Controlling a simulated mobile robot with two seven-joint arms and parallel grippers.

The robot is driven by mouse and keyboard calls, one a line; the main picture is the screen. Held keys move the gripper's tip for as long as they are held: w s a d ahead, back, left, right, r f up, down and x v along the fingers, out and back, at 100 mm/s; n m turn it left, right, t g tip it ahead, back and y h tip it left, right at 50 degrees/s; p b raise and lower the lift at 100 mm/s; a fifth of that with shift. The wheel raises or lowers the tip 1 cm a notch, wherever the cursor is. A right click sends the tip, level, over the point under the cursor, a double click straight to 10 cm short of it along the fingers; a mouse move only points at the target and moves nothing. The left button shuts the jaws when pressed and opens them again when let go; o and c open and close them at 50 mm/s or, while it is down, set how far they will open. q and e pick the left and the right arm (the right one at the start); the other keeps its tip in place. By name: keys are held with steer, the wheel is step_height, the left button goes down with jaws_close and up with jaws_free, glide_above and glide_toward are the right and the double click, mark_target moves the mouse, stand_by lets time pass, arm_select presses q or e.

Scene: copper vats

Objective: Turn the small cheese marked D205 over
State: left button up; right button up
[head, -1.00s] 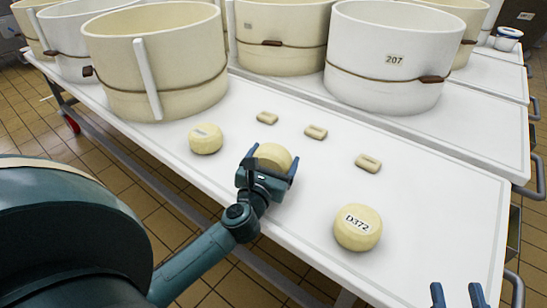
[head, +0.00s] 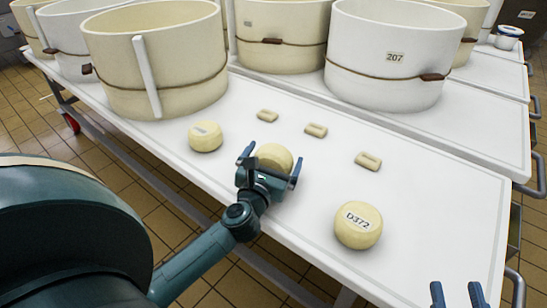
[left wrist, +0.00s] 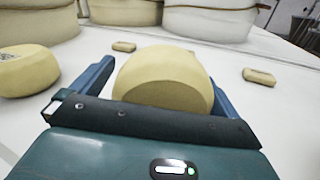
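No label reading D205 can be made out. A round pale yellow cheese (head: 274,157) is on the white table between the spread fingers of my left gripper (head: 271,163); no label shows on it. A second round cheese (head: 205,137), to the left, has a label too small to read. A larger cheese marked D372 (head: 358,226) is at the right. My right gripper (head: 457,292) is open and empty at the bottom right.
Three small oblong pieces (head: 316,130) lie in a row behind the cheeses. The table (head: 430,195) is clear around D372.

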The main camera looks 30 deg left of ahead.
arm_select(q)
steer(key=shift+f, duration=0.1)
steer(key=v, duration=0.4)
steer(key=shift+s+d+p, duration=0.1)
steer(key=shift+s+p, duration=0.15)
steer(key=shift+p, duration=0.1)
steer(key=v, duration=0.8)
steer(key=shift+s, duration=0.25)
arm_select(e)
steer(key=shift+r, duration=0.4)
